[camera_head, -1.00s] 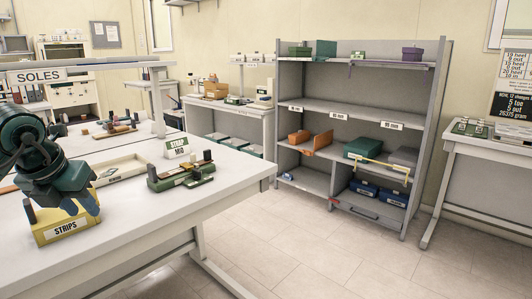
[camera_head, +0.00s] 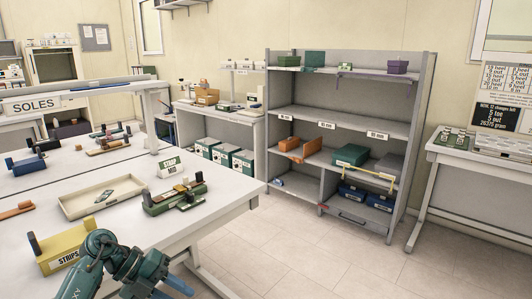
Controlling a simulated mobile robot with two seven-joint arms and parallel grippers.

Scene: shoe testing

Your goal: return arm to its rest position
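My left arm, dark green, is at the bottom left of the head view, in front of the white table. Its gripper (camera_head: 172,285) is low at the bottom edge, to the right of the yellow STRIPS box (camera_head: 68,248) and apart from it. Only part of the gripper shows, and I cannot tell whether its fingers are open or shut. I see nothing held in it. My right arm and gripper are not in view.
The white table (camera_head: 150,232) carries a shallow tray (camera_head: 100,197), a green fixture (camera_head: 174,197) and a STRAP MID sign (camera_head: 171,167). A grey shelf unit (camera_head: 350,105) stands beyond. The floor (camera_head: 300,250) right of the table is clear.

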